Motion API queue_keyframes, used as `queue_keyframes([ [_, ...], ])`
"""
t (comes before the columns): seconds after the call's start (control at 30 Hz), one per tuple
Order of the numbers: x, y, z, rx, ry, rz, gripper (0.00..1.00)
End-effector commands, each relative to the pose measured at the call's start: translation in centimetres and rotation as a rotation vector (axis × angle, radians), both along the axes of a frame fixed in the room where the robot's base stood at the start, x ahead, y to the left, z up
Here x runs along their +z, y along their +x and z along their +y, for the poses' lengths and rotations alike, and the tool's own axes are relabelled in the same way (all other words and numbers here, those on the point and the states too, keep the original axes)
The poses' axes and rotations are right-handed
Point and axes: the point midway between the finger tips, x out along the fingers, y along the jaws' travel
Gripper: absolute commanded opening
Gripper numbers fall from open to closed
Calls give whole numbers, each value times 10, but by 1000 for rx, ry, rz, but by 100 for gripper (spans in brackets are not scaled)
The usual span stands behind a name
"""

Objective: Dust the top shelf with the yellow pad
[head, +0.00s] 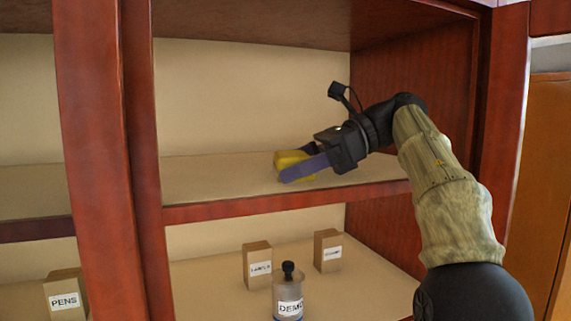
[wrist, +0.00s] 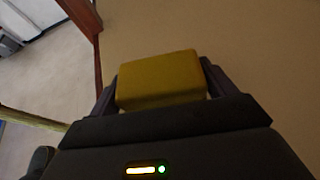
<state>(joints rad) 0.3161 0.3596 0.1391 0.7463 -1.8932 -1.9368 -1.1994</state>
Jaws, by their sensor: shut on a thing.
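The yellow pad (head: 287,160) is held between the fingers of my gripper (head: 297,165), which is shut on it. I cannot tell whether the pad touches the shelf. The wrist view shows the pad (wrist: 160,80) as a plain block between the two dark fingers, with a tan surface beyond it. My arm comes in from the right and covers part of the shelf's right side.
A red-brown upright (head: 100,160) stands left of this shelf bay, and a side wall (head: 415,100) closes it on the right. The shelf below holds tan labelled boxes (head: 257,266) and a bottle (head: 288,295). The visible top shelf is otherwise clear.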

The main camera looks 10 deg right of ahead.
Motion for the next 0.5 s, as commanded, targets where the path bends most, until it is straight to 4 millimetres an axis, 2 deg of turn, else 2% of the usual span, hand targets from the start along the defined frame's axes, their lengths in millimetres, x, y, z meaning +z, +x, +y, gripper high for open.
queue_keyframes([
  [0.23, 0, 0, -2, 1, -1, 1, 49],
  [0.5, 0, 1, -21, -1, 0, 2, 49],
])
